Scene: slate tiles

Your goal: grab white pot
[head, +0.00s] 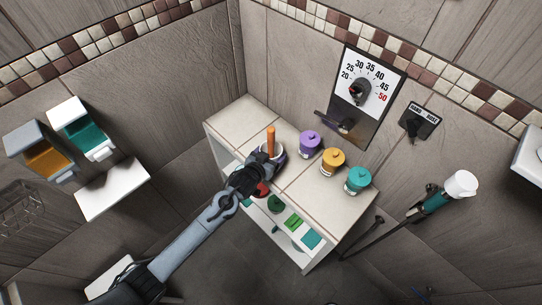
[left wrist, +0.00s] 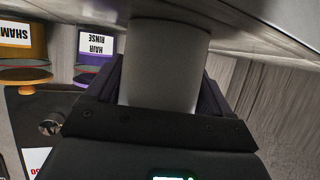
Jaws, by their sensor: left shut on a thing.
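The white pot (head: 273,149) stands at the left back of the tiled shelf unit's top, with an orange stick (head: 270,137) rising from it. My left gripper (head: 266,159) is shut around it and hides much of it in the head view. My right gripper is not in view.
Purple (head: 310,145), orange (head: 333,161) and teal (head: 357,181) lidded jars stand right of the pot. A temperature dial panel (head: 365,92) hangs behind them. The tiled top (head: 300,185) has bare room in front.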

